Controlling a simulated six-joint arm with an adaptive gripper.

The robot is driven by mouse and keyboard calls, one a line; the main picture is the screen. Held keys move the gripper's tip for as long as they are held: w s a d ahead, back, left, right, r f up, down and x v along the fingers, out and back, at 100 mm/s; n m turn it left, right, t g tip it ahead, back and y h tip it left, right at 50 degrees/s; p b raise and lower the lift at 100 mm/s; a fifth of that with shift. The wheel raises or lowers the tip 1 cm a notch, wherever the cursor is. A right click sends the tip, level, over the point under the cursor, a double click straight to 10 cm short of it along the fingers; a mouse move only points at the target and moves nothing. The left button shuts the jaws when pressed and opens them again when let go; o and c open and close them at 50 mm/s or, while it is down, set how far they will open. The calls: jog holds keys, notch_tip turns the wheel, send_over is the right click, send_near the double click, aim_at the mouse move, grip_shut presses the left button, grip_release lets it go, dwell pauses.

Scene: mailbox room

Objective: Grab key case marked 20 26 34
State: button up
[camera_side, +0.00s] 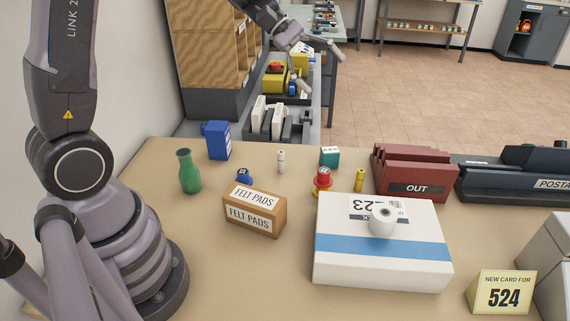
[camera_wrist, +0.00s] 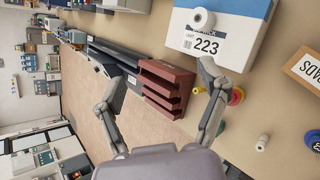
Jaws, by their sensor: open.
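No marking 20 26 34 can be read in either view. A small teal case (camera_side: 329,156) with a white printed label on top stands on the tan table in the side view, left of the red tray; its print is too small to read. A blue box (camera_side: 216,140) with a small white label stands farther left near the back edge. My gripper (camera_side: 322,66) is open and empty, raised beyond the table's back edge. In the wrist view my gripper (camera_wrist: 158,72) has its fingers spread, with the floor and the red tray between and beyond them.
A white parcel (camera_side: 345,270) with a white roll on it fills the front right. A felt pads box (camera_side: 250,215), green bottle (camera_side: 189,172), red-and-yellow stamp (camera_side: 322,181), yellow piece (camera_side: 359,180) and white bottle (camera_side: 281,161) stand around. The red OUT tray (camera_side: 415,170) is at right.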

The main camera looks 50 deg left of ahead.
jog(key=w+a+f+n+t, duration=0.2)
jog(key=w+a+f+n, duration=0.1)
jog(key=w+f+n, duration=0.5)
jog(key=n+t+y, duration=0.2)
jog(key=n+t, duration=0.3)
jog(key=n, duration=0.4)
send_over(325, 150)
jog(key=f, duration=1.7)
jog(key=shift+w+f, duration=0.2)
jog(key=shift+f, duration=0.05)
notch_tip(325, 150, down, 7)
jog(key=shift+r, duration=0.2)
jog(key=shift+x, duration=1.2)
jog(key=shift+w+d+f, duration=0.15)
jog(key=shift+w+f, duration=0.1)
jog(key=shift+w, duration=0.05)
